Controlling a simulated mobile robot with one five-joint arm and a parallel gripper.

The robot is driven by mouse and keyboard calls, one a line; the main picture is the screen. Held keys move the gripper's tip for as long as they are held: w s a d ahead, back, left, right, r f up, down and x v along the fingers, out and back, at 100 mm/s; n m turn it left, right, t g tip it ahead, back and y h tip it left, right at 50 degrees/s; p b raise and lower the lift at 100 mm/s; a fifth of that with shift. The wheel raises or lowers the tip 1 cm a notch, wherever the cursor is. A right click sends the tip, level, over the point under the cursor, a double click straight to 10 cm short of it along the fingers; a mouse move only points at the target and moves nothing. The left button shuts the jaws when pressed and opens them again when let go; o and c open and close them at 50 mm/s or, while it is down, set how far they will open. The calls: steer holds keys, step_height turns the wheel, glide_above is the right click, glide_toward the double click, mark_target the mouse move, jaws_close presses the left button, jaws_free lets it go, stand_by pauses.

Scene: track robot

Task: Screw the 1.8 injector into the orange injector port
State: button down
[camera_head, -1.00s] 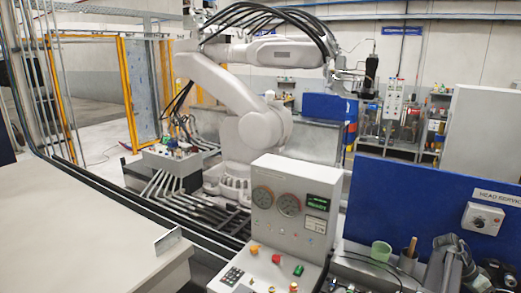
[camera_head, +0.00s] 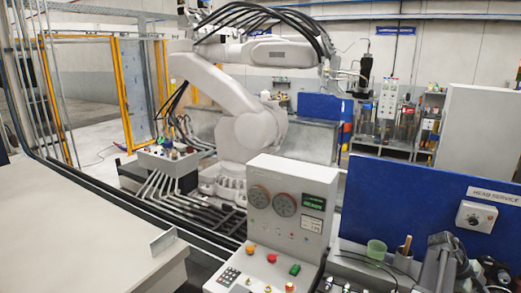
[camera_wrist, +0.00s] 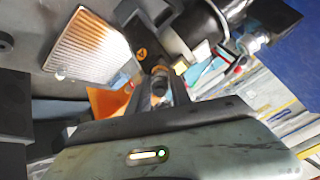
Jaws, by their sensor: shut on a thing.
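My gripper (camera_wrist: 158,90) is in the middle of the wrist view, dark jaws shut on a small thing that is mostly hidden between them. I take it to be the 1.8 injector, but its label and tip cannot be made out. An orange part (camera_wrist: 106,101) shows just left of the jaws, partly hidden; I cannot tell whether it is the orange injector port. A dark piece with an orange triangle mark (camera_wrist: 142,54) is just above the jaws. In the head view, the grey arm at the lower right is mine, and the gripper's tips cannot be made out there.
A ribbed, lit panel (camera_wrist: 92,45) and a dark cylinder (camera_wrist: 198,27) crowd the space above the jaws. In the head view, a blue panel (camera_head: 400,195) with a knob, a green cup (camera_head: 376,250) and a control console (camera_head: 290,215) stand nearby. The left bench is mostly clear.

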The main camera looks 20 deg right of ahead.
steer(key=m, duration=0.6)
steer(key=shift+m, duration=0.3)
steer(key=m, duration=0.5)
steer(key=shift+m, duration=0.3)
steer(key=c, duration=1.1)
jaws_free()
steer(key=shift+c, duration=0.9)
